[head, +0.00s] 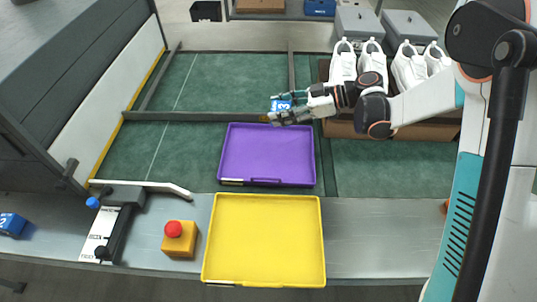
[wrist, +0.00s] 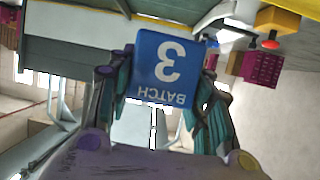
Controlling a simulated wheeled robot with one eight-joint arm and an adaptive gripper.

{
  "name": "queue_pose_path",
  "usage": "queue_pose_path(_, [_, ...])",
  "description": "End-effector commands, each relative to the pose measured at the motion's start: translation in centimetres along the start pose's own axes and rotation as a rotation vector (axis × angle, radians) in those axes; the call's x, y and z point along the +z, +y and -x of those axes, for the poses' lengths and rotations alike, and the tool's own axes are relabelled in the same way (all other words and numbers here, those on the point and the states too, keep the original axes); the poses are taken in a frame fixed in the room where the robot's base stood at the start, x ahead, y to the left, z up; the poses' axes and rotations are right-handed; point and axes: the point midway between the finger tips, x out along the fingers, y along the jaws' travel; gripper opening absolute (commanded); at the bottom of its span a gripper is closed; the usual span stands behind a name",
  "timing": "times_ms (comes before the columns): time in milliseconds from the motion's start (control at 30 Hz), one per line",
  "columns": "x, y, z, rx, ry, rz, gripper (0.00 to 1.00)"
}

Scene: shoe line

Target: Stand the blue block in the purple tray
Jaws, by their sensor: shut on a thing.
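A blue block (head: 280,105) marked with a white 3 is held in my gripper (head: 285,107), just beyond the far edge of the purple tray. In the wrist view the blue block (wrist: 168,66) sits between the two fingers, its face showing "BATCH 3" upside down. My gripper (wrist: 160,92) is shut on it. The purple tray (head: 267,155) is empty and lies on the green surface. Another blue block (head: 11,224), marked 2, sits far off at the left edge.
An empty yellow tray (head: 263,240) is in front of the purple one. White shoes (head: 343,62) sit in brown boxes behind my arm at the right.

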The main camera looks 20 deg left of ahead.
Motion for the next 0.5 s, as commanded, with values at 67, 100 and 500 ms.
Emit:
queue_pose_path(67, [-0.6, -0.5, -0.4, -0.045, -0.001, 0.018, 0.19])
queue_pose_path(100, [-0.6, -0.6, -0.6, -0.058, -0.001, 0.024, 0.19])
queue_pose_path(500, [7.7, -0.7, -4.0, -0.066, -0.002, 0.026, 0.19])
